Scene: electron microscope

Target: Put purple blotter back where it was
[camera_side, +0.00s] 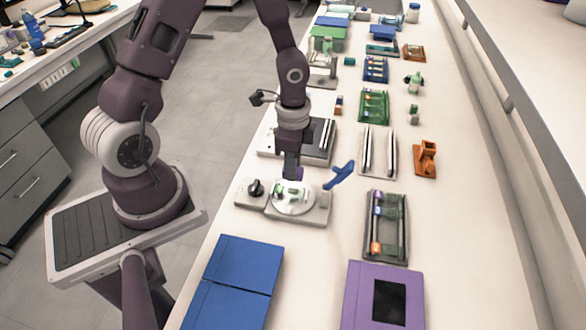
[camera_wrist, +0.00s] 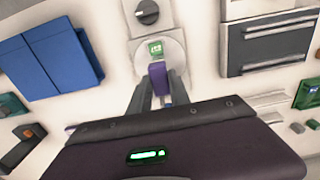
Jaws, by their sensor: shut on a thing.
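My gripper (camera_wrist: 158,84) is shut on a small purple block, which I take for the purple blotter (camera_wrist: 157,69). In the side view my gripper (camera_side: 292,170) points down just above a pale round plate (camera_side: 303,207) with a small green piece on it. In the wrist view the green piece (camera_wrist: 155,49) lies just beyond the purple blotter. The blotter's lower part and any contact with the plate are hard to make out. A grey rack (camera_side: 402,255) with rods stands to the right, with an orange block (camera_side: 377,248) at its near end.
A blue angled tool (camera_side: 341,175) rises close to the right of the plate. A black knob unit (camera_side: 256,189) is at its left. Blue cases (camera_side: 235,270) and a purple case (camera_side: 357,297) lie nearer the camera. The bench between plate and rack is mostly clear.

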